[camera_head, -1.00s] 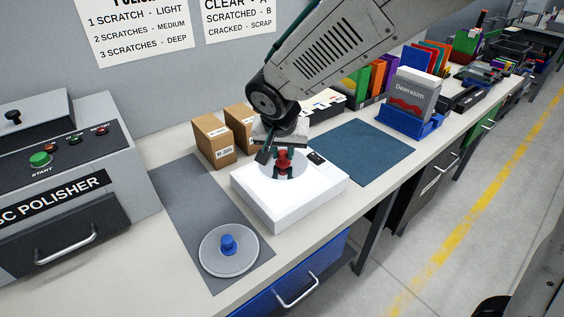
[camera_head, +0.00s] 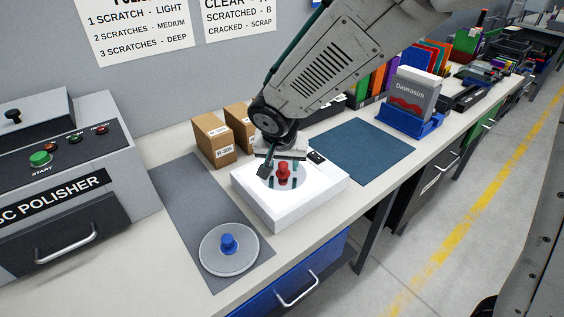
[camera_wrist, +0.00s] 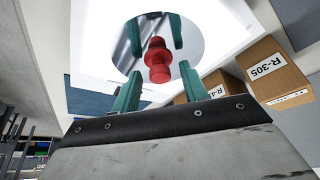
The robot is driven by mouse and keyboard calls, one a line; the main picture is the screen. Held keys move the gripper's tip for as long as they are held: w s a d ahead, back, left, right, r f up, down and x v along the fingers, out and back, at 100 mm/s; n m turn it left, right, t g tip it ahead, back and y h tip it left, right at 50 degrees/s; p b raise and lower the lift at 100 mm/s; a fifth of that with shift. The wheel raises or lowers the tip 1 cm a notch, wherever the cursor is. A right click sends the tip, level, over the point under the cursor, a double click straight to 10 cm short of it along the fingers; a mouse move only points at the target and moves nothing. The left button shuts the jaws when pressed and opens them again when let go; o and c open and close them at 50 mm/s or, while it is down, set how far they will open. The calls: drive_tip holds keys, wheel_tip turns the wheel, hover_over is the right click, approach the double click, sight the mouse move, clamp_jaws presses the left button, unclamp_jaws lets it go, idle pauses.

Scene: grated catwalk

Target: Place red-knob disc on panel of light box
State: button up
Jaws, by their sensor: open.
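The light box (camera_head: 290,207) is a white box with a glowing top panel, standing on the bench. In the head view my gripper (camera_head: 271,177) is low over the panel, partly hiding the disc.
A blue-knob disc (camera_head: 229,248) lies on a grey mat (camera_head: 190,195) left of the light box. Cardboard boxes (camera_head: 213,140) stand behind it. A blue-grey mat (camera_head: 362,150) to the right is bare. The disc polisher (camera_head: 60,190) stands at the left.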

drive_tip(key=v, duration=1.2)
drive_tip(key=shift+d+r, duration=0.1)
drive_tip(key=s+d+r+g, duration=0.1)
drive_tip(key=s+d+r, duration=0.15)
drive_tip(key=d, duration=0.45)
drive_tip(key=s+d+r, duration=0.1)
drive_tip(key=s+d, duration=0.3)
drive_tip(key=d, duration=0.3)
drive_tip(key=s+d+n+g, duration=0.1)
drive_tip(key=s+d, duration=0.3)
drive_tip(key=s, duration=0.4)
drive_tip(key=s+d+f+n+g, duration=0.1)
drive_tip(key=s+d, duration=0.4)
drive_tip(key=s, duration=0.2)
drive_tip(key=shift+s+d+y, duration=0.3)
drive_tip(key=shift+s+y, duration=0.1)
